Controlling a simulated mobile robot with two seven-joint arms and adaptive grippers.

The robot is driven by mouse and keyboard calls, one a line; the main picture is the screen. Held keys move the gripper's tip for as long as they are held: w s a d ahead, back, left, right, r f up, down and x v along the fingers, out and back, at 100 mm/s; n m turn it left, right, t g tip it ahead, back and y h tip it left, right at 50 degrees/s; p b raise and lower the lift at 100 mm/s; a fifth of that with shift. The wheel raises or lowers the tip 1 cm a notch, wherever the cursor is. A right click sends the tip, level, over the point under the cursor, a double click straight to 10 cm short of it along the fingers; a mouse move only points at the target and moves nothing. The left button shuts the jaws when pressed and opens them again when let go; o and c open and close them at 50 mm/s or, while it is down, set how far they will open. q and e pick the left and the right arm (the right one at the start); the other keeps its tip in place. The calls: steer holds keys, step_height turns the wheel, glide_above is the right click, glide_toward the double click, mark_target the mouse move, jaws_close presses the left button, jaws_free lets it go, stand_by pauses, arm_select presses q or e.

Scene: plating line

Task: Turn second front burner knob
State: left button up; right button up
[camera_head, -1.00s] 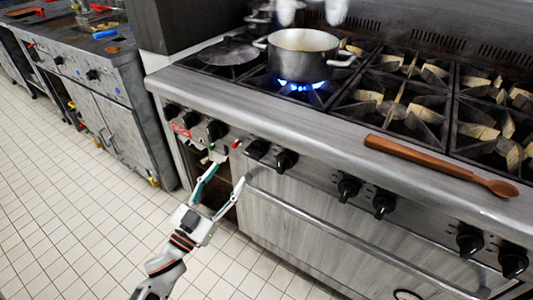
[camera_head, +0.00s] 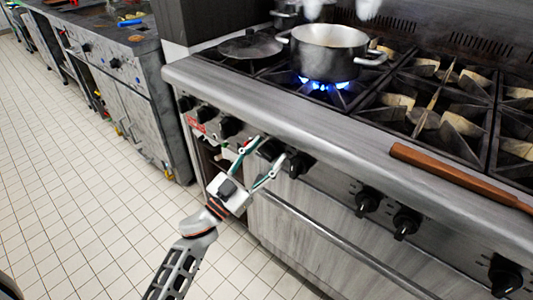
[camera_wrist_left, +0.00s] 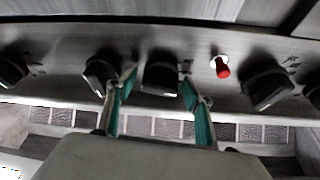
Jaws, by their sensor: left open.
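A row of black burner knobs runs along the stove's front panel. My left gripper (camera_head: 270,149) is open, with its two green-lined fingers on either side of one black knob (camera_head: 271,148), just right of the red button. In the left wrist view this knob (camera_wrist_left: 160,73) sits between the fingertips (camera_wrist_left: 158,92), with small gaps; contact cannot be made out. A neighbouring knob (camera_head: 300,163) is close on its right; in the wrist view that neighbour (camera_wrist_left: 102,72) appears left, beside a finger. My right gripper is not in view.
A steel pot (camera_head: 330,52) stands over a lit blue flame (camera_head: 322,84). An oven handle bar (camera_head: 340,245) runs below the knobs. A red button (camera_wrist_left: 222,70) is near one finger. The tiled floor (camera_head: 70,200) is clear.

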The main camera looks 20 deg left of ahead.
arm_select(q)
steer(key=c, duration=1.1)
steer(key=shift+o, duration=0.2)
